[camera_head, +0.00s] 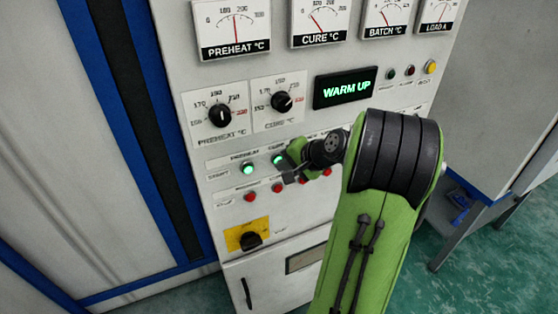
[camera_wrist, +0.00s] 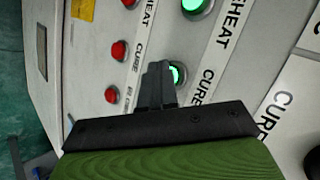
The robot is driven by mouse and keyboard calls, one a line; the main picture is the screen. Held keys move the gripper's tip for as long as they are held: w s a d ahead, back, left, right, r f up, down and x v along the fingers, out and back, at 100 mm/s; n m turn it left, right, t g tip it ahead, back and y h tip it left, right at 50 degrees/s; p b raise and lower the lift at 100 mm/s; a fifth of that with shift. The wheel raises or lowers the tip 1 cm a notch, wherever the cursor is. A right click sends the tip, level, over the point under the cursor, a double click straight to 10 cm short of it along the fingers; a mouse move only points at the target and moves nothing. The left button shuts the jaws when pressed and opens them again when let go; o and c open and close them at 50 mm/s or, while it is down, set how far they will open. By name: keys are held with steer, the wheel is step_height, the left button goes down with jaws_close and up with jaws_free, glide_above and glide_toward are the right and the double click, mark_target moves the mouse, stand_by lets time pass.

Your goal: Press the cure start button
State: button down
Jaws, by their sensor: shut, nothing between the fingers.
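The control panel's START row has a lit green PREHEAT button (camera_head: 247,169) and a lit green CURE button (camera_head: 278,159). In the wrist view, the green CURE button (camera_wrist: 179,74) is partly hidden behind my fingers, and the PREHEAT button (camera_wrist: 195,4) is at the top edge. My gripper (camera_wrist: 158,68) is shut and empty, its fingertips overlapping the left side of the CURE button. I cannot tell whether they touch it. In the head view, my gripper (camera_head: 288,166) is right beside the CURE button, against the panel.
Below is a STOP row with a red PREHEAT button (camera_head: 249,196) and a red CURE button (camera_head: 277,188); more red buttons lie to the right. A green-lettered display (camera_head: 346,89) reads WARM UP. Dials (camera_head: 219,116) sit above, and a black knob on a yellow plate (camera_head: 251,240) below.

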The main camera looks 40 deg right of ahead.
stand_by(0.3)
steer(key=shift+s+a, duration=0.25)
steer(key=shift+s, duration=0.6)
steer(key=shift+s+a+b, duration=0.25)
steer(key=shift+s, duration=0.55)
steer(key=shift+s+a+b, duration=0.2)
steer(key=shift+s+b, duration=0.05)
steer(key=shift+s, duration=0.5)
steer(key=shift+s+a+b, duration=0.25)
steer(key=shift+s, duration=0.55)
